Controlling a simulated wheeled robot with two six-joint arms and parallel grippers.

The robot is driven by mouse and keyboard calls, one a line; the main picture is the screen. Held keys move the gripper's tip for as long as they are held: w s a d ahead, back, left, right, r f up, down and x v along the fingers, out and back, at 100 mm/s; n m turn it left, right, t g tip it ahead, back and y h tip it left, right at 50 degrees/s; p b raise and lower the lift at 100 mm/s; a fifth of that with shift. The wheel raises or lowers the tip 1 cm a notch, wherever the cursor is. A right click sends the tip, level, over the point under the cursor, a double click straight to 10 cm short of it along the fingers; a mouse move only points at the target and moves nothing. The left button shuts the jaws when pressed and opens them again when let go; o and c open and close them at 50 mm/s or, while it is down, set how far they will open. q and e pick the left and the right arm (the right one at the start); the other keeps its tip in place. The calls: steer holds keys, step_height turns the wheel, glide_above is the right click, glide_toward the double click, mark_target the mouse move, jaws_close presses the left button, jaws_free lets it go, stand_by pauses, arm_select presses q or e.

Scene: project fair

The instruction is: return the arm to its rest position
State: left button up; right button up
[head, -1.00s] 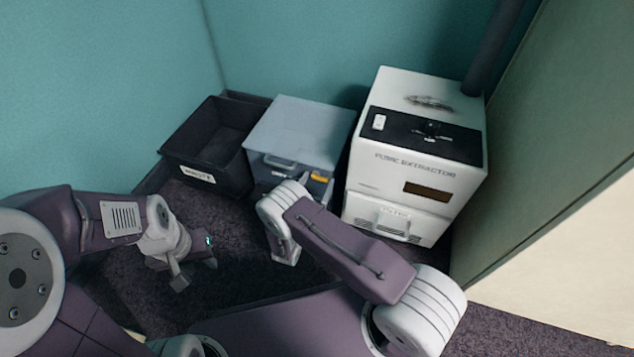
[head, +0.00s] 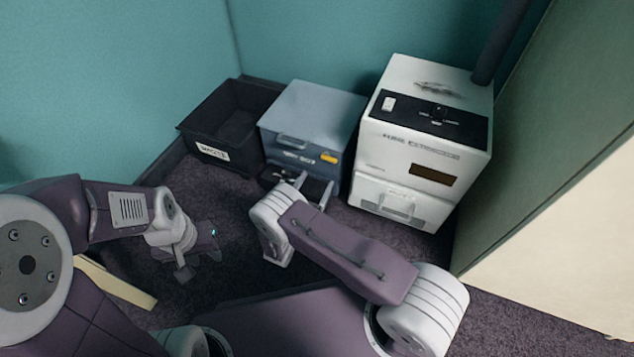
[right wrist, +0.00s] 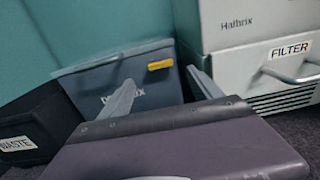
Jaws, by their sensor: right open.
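My right gripper (head: 300,190) is low in front of the lidded blue-grey bin (head: 312,112), partly hidden by my right arm in the head view. In the right wrist view its two fingers (right wrist: 163,92) are spread apart with nothing between them. The bin (right wrist: 150,75) with its yellow tag stands beyond them. My left gripper (head: 198,258) hangs over the dark carpet at the left, with nothing visible in it. Its jaw gap is not clear from this angle.
An open black waste bin (head: 212,153) stands left of the blue-grey bin. A white fume extractor (head: 408,172) with a drawer labelled FILTER (right wrist: 290,47) stands to the right. A green panel (head: 545,140) bounds the right side. A pale board edge (head: 118,285) lies at lower left.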

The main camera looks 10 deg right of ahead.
stand_by(0.3)
steer(key=s+d+r+m+g+h+p, duration=0.3)
steer(key=s+d+r+m+g+p, duration=0.45)
steer(key=d+r+m+g, duration=0.4)
steer(key=s+d+r+m+g+y+p, duration=0.1)
steer(key=s+r+m+g+y+p, duration=0.45)
steer(key=s+r, duration=0.4)
steer(key=s+a+r+m+t+y+p, duration=0.2)
steer(key=s+a+r+m+y+p, duration=0.15)
steer(key=r+m, duration=0.2)
steer(key=s+a+r+m+t+y+p, duration=0.1)
steer(key=s+a+r+m+y+p, duration=0.15)
steer(key=r+m+y, duration=0.3)
step_height(320, 180, up, 36)
steer(key=a+p, duration=0.1)
steer(key=p, duration=3.6)
steer(key=shift+w+r+m+t+h, duration=0.2)
steer(key=shift+w+m+t+h, duration=0.1)
steer(key=shift+m+h, duration=0.1)
